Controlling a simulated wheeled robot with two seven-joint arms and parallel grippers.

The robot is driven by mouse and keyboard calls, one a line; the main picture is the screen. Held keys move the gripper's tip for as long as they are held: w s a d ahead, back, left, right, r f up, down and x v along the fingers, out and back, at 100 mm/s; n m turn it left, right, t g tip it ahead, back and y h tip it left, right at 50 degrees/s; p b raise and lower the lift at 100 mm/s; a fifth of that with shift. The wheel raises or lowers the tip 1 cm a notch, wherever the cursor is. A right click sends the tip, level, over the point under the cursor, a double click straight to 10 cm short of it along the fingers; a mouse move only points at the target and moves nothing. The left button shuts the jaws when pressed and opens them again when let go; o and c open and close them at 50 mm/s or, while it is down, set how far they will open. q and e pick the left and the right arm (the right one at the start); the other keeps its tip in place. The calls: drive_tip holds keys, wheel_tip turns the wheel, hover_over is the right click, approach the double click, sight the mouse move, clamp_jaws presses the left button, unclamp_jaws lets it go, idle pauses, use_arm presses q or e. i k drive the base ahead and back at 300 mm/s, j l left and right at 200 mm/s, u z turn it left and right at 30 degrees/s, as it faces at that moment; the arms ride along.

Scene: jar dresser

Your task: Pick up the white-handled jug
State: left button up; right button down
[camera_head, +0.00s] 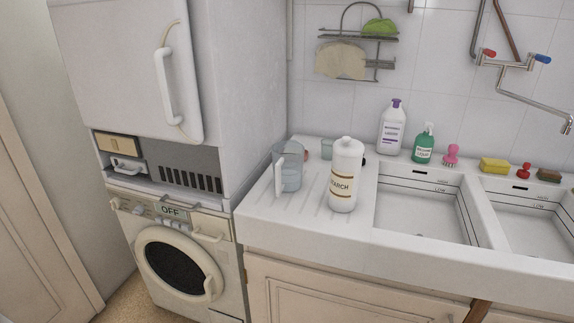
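The white-handled jug (291,170) is a clear, bluish, see-through jug. It stands upright on the left end of the white drainboard beside the sink. Its white handle (279,176) is on its left side and faces the front. Neither of my grippers shows in the head view, so nothing is seen touching the jug.
A white starch bottle (346,175) stands right of the jug, with a small greenish cup (327,148) behind. A tall white cabinet (248,90) borders the drainboard (310,219) on the left. Two sink basins (424,208) lie to the right. The drainboard front is clear.

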sight(288, 156)
drive_tip(key=i+l+z, duration=0.1)
drive_tip(key=l, duration=0.3)
drive_tip(key=l+z, duration=0.15)
drive_tip(key=l, duration=0.2)
drive_tip(key=i+l+z, duration=0.1)
drive_tip(key=l, duration=0.45)
